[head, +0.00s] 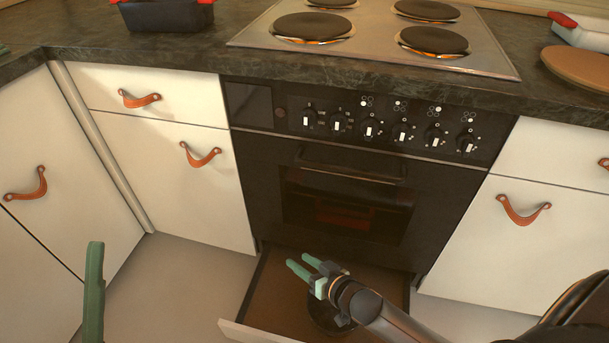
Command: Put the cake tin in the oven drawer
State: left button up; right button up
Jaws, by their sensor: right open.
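The oven drawer (262,290) is pulled out below the oven, with its brown inside showing. A dark, rounded thing (322,320) lies low in the drawer, partly hidden by my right arm. It may be the cake tin, but I cannot tell for sure. My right gripper (299,263) is over the drawer, its green fingers apart and pointing left, with nothing seen between them. One green finger of my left gripper (94,290) shows at the lower left, in front of the cabinets. Its other finger is not seen.
The oven door (345,200) is shut above the drawer. A black dish with red handles (165,15) stands on the dark counter (150,60). A hob, a round brown board (580,68) and a white dish (583,35) are also there. Cabinets with leather pulls flank the oven.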

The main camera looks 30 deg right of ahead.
jog(key=a+r+n+t+y, duration=0.2)
jog(key=r, duration=0.6)
jog(key=a+r+n+t+y, duration=0.1)
jog(key=a+r+n+t, duration=0.15)
jog(key=r, duration=0.55)
jog(key=s+a+r+n+t+y, duration=0.1)
jog(key=s+r+n+y, duration=0.3)
jog(key=r, duration=0.9)
jog(key=s+r+n+t+y, duration=0.4)
jog(key=s+r, duration=0.5)
jog(key=r, duration=0.5)
jog(key=shift+s+a+r+n+y, duration=0.15)
jog(key=shift+s+a+n+y, duration=0.05)
jog(key=shift+a+n+y, duration=0.25)
jog(key=shift+d, duration=0.15)
